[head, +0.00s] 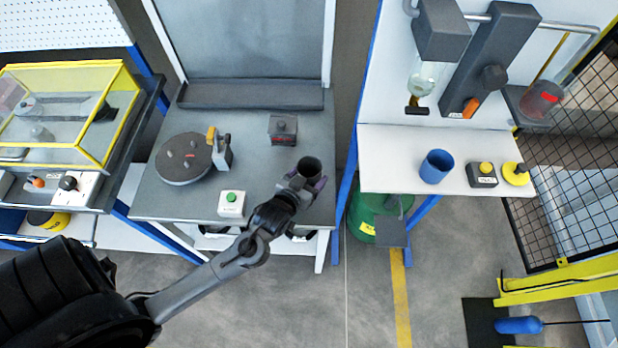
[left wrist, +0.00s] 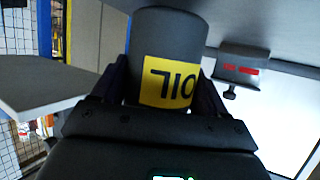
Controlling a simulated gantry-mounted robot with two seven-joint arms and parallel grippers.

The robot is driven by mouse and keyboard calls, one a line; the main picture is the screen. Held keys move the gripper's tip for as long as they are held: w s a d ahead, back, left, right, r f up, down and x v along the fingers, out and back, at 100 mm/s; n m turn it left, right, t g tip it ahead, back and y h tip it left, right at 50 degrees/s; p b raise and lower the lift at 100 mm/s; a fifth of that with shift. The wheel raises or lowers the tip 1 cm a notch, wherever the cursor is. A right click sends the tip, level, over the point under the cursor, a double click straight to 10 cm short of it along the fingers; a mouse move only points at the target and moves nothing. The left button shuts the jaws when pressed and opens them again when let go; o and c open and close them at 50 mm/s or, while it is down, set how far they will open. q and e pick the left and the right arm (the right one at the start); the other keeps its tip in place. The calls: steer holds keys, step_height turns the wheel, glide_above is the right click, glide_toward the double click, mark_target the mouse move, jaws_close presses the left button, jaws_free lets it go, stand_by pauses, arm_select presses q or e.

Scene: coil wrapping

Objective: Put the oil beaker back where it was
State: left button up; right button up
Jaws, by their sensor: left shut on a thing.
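The oil beaker (head: 309,166) is a dark grey open-topped cup. In the left wrist view the beaker (left wrist: 168,42) shows a yellow label reading OIL, upside down. My left gripper (head: 307,182) is shut on it, one finger on each side, at the right end of the grey middle bench (head: 262,165). The beaker looks upright; I cannot tell whether its base touches the bench. My right gripper is not in view.
On the middle bench are a round turntable (head: 184,160), a dark grey block (head: 282,130) and a white green-button box (head: 231,204). The white right bench (head: 392,175) holds a blue cup (head: 437,166) and yellow-topped items. A gap separates the benches.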

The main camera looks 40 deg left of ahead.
arm_select(q)
steer(key=shift+f, duration=0.3)
steer(key=o, duration=1.3)
steer(key=shift+f, duration=0.2)
steer(key=shift+c, duration=0.2)
steer(key=shift+r, duration=0.15)
steer(key=shift+s+d+r, duration=0.15)
steer(key=shift+s+r, duration=0.1)
steer(key=shift+s, duration=0.25)
steer(key=s+d+m+g+h, duration=0.1)
steer(key=s+d+m+g, duration=0.1)
steer(key=s, duration=0.7)
steer(key=s+d+m+g+h+p, duration=0.1)
steer(key=s+d+m+g+h, duration=0.1)
steer(key=s+d+g, duration=0.3)
steer(key=s+r+g, duration=0.1)
steer(key=s+g, duration=0.1)
steer(key=s, duration=0.2)
steer(key=shift+s+d+m, duration=0.25)
steer(key=shift+m, duration=0.05)
